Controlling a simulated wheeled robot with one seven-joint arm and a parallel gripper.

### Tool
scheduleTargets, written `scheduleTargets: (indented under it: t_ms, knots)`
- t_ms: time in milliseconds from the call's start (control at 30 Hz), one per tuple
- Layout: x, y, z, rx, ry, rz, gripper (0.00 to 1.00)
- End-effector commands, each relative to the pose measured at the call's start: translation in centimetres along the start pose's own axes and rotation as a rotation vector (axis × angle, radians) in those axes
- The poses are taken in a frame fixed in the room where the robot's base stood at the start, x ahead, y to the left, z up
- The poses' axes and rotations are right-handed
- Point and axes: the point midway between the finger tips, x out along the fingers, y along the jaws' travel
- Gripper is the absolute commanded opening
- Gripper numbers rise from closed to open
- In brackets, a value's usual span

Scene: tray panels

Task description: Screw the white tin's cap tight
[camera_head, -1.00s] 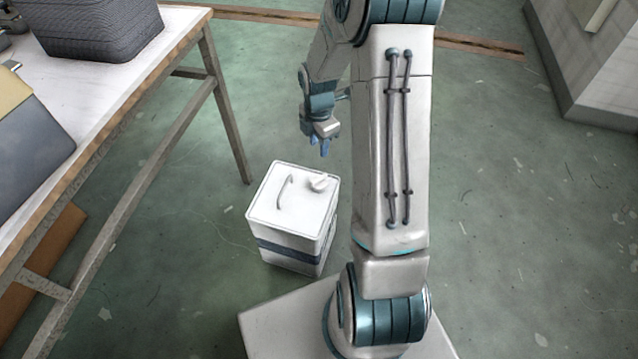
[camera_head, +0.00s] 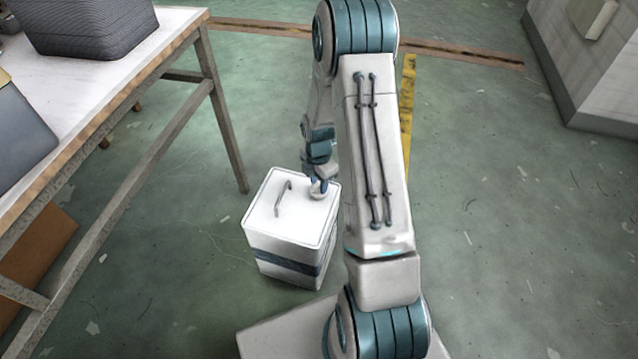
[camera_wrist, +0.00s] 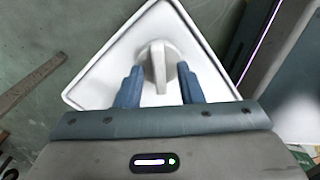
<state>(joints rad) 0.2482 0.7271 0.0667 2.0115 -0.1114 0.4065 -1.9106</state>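The white tin (camera_head: 290,228) stands on the floor, a square can with a dark band around its side and a bar handle (camera_head: 282,199) on its top. Its round white cap (camera_head: 317,194) sits near the top's far right corner, partly hidden by my gripper (camera_head: 318,186). In the wrist view the cap (camera_wrist: 158,52) shows a raised grip bar across it. The two blue fingers of my gripper (camera_wrist: 158,84) are spread on either side of that bar, with a gap on each side. The gripper is open and holds nothing.
A workbench (camera_head: 128,108) with a dark ribbed basket (camera_head: 88,25) on it stands to the left. A pale cabinet (camera_head: 590,65) is at the upper right. The floor around the tin is mostly clear.

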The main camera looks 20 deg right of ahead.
Motion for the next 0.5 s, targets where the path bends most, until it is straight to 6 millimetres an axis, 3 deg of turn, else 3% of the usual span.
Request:
scheduleTargets:
  t_ms: [300, 433, 500]
  knots:
    - [0.22, 0.02, 0.0, -0.001, 0.0, 0.0, 0.34]
    - [0.21, 0.02, 0.0, -0.001, 0.0, 0.0, 0.0]
    - [0.21, 0.01, -0.01, -0.001, 0.0, 0.0, 0.0]
